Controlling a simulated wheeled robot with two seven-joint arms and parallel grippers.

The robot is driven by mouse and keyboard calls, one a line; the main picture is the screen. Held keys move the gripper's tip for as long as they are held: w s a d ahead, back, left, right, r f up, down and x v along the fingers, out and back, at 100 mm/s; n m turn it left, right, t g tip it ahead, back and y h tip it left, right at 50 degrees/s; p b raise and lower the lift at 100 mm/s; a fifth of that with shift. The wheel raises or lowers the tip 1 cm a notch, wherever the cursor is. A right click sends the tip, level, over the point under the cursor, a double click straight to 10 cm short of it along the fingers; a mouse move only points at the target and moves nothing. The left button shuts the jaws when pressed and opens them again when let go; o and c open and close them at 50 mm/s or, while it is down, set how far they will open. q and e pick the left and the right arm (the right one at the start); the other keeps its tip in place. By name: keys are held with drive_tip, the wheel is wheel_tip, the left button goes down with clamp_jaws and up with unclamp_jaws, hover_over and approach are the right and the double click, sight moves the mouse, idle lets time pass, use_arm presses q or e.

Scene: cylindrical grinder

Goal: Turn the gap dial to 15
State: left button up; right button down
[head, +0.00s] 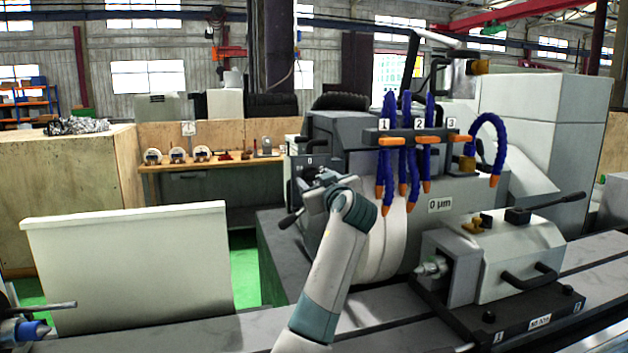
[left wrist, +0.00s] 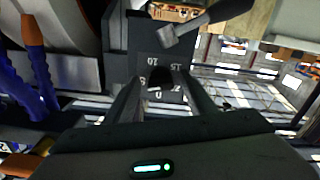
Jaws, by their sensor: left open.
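The gap dial (left wrist: 161,78) is a small dark knob on a dark panel with pale numbers around it. In the head view my left gripper (head: 316,182) is in front of the dark panel on the grinder and hides the dial. My right gripper is in neither view.
A grey lever (left wrist: 185,32) sticks out close to the dial. Blue coolant hoses (head: 388,178) with orange tips hang just right of my left arm, before the pale wheel guard (head: 396,240). A white panel (head: 130,265) stands at left.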

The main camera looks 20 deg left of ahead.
use_arm(q)
drive_tip(key=c, duration=1)
drive_tip(key=shift+m, duration=0.4)
